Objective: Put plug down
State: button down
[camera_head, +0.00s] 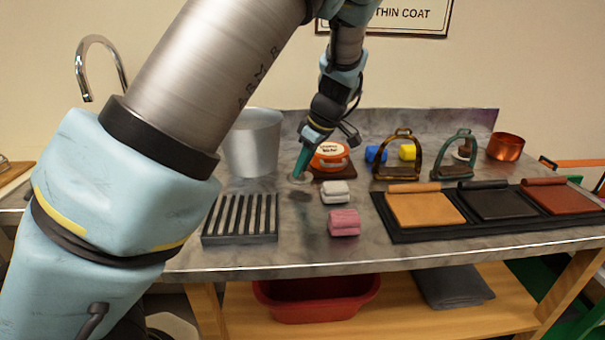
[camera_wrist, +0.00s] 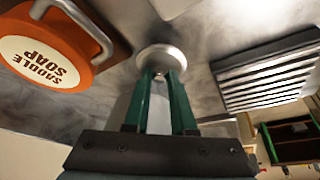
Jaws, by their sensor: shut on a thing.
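The plug (camera_wrist: 160,58) is a pale round disc seen at the tips of my gripper's green fingers in the wrist view. My gripper (camera_wrist: 160,88) is shut on it. In the head view my gripper (camera_head: 301,172) points down over the metal worktop (camera_head: 285,225), left of the orange tin. The plug (camera_head: 300,180) shows there as a small pale disc under the fingertips, close to the worktop. I cannot tell whether it touches the surface. A dark round spot, perhaps a drain hole or a shadow, shows just in front of it.
White (camera_head: 336,192) and pink (camera_head: 344,223) sponges lie to the right.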

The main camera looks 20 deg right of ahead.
jog(key=shift+f, duration=1.3)
jog(key=shift+f, duration=0.1)
jog(key=c, duration=0.7)
grip_release()
jog(key=shift+c, duration=0.2)
